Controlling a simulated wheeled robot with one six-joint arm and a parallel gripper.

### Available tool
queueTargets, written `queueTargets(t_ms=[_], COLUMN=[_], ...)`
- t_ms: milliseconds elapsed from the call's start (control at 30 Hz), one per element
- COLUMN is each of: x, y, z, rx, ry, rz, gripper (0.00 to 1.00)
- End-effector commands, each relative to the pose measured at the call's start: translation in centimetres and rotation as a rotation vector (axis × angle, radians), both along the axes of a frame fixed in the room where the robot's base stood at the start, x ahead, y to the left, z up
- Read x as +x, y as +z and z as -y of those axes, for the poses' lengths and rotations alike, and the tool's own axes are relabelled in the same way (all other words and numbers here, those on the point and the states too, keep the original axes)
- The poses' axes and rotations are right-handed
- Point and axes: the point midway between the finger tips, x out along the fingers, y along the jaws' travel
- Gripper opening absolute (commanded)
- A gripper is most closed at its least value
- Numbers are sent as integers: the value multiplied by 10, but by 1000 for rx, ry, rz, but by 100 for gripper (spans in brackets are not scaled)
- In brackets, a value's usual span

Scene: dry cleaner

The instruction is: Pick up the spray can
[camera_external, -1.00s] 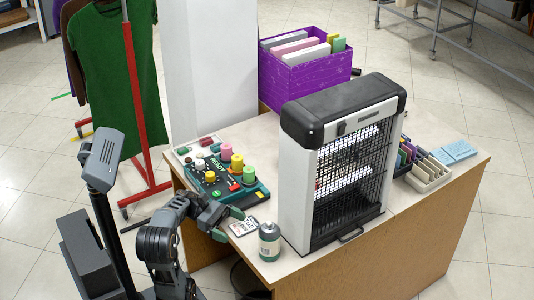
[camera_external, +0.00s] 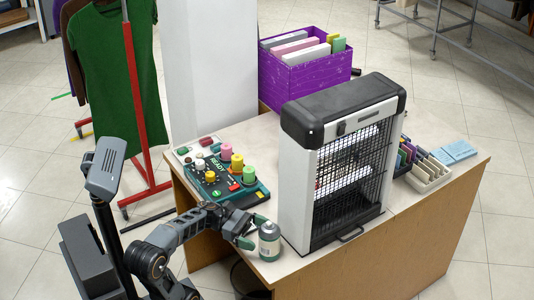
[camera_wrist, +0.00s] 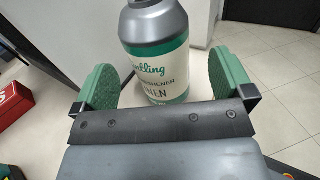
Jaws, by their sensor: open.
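The spray can (camera_external: 269,241) stands upright near the front edge of the table, left of the big grey-and-black machine. It is white with green bands and a grey top. In the wrist view the can (camera_wrist: 158,55) is straight ahead, with part of its label readable and its top cut off by the frame. My gripper (camera_external: 252,232) is open at the can's left side. In the wrist view its two green pads (camera_wrist: 165,80) stand apart, one on each side of the can, with gaps showing. Nothing is held.
The grey-and-black caged machine (camera_external: 304,185) stands close to the right of the can. A dark green control panel with coloured knobs (camera_external: 213,193) lies behind my gripper. A purple bin (camera_external: 300,86) is at the back. The table's front edge (camera_external: 330,262) is close to the can.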

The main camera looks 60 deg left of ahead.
Motion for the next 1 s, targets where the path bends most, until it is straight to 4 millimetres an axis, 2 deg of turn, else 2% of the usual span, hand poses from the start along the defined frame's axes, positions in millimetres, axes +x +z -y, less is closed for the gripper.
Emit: queueTargets(t_ms=[300,667,767,1000], x=[19,23,23,23], y=[-2,0,0,0], z=[32,37,37,37], rx=[1,-1,-1,0], ry=[-5,0,0,0], rz=[1,1,1,0], gripper=[99,99,92,69])
